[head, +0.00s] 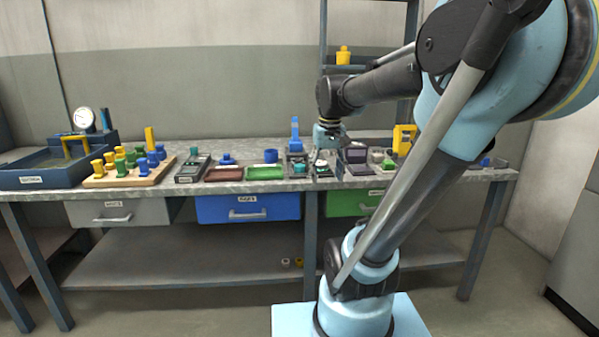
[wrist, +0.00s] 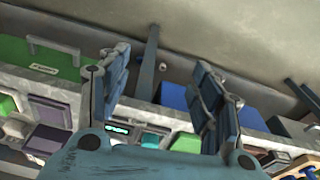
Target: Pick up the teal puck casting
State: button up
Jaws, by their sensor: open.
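A small teal piece (head: 300,168), probably the puck casting, sits among dark fixtures near the middle of the bench; it is too small to make out its shape. Another small teal piece (head: 194,151) stands on a dark device further left. My gripper (head: 328,140) hangs over the bench, just right of and above the first teal piece. In the wrist view my gripper (wrist: 165,105) has its two fingers wide apart with nothing held between them. A bright teal patch (wrist: 118,129) shows by the left finger there; I cannot tell whether it is the puck.
The green tray (head: 265,173) and brown tray (head: 223,175) lie left of the fixtures. A wooden board (head: 128,177) with several coloured pegs stands further left. A blue upright fixture (head: 295,135) and a purple-grey block (head: 356,154) stand close to my gripper. A blue drawer (head: 248,208) is below.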

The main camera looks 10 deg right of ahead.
jog(key=w+a+r, duration=0.2)
jog(key=w+r, duration=0.5)
jog(key=w, duration=0.5)
jog(key=n+g, duration=0.1)
send_over(300, 165)
notch_tip(300, 165, down, 8)
jog(key=shift+r, duration=0.25)
jog(key=shift+s+f, duration=0.1)
jog(key=shift+f, duration=2.85)
jog(key=c, duration=1.2)
